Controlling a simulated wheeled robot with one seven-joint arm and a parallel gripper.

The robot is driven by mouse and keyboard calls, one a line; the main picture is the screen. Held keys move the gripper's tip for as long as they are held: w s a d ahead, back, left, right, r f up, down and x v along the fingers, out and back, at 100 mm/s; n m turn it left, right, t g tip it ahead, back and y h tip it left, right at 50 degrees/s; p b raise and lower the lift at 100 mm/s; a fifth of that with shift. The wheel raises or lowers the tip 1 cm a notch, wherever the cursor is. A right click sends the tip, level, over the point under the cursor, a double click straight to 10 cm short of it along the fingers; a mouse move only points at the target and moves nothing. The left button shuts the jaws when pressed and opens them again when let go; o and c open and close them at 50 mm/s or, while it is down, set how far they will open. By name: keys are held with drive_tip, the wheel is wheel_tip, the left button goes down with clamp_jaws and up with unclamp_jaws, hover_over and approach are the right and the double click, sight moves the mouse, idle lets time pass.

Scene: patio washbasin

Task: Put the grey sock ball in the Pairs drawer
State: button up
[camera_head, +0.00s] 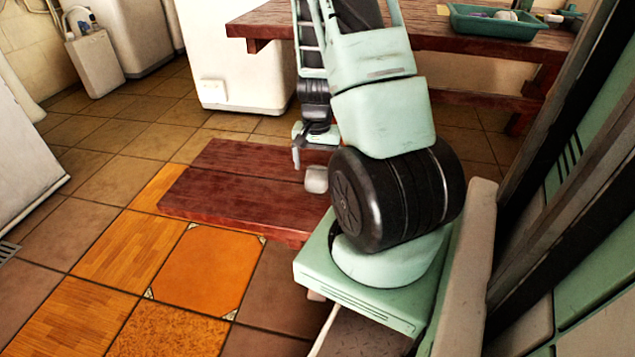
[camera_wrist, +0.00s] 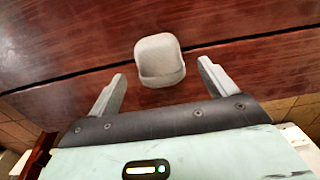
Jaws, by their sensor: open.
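The grey sock ball (camera_wrist: 160,60) lies on the dark red wooden bench (camera_wrist: 60,50). In the wrist view it sits just beyond and between the open fingers of my gripper (camera_wrist: 162,85), with a gap on both sides. In the head view the sock ball (camera_head: 316,179) rests near the right part of the low bench (camera_head: 215,190), partly beside my arm. My gripper (camera_head: 302,158) is pointed down next to it, empty. No drawer marked Pairs can be made out in either view.
A teal tray (camera_head: 490,25) with small items stands on the higher wooden table (camera_head: 265,22) at the back. White appliances (camera_head: 235,60) stand behind the bench. A white container (camera_head: 95,65) is at the far left. Tiled floor (camera_head: 60,240) to the left is clear.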

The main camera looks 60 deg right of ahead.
sight(317, 171)
wheel_tip(317, 171, down, 5)
drive_tip(key=shift+d+r+b, duration=0.1)
drive_tip(key=shift+d+b, duration=0.05)
drive_tip(key=shift+b, duration=1)
drive_tip(key=c, duration=1.1)
drive_tip(key=shift+r, duration=0.15)
drive_tip(key=shift+c, duration=0.2)
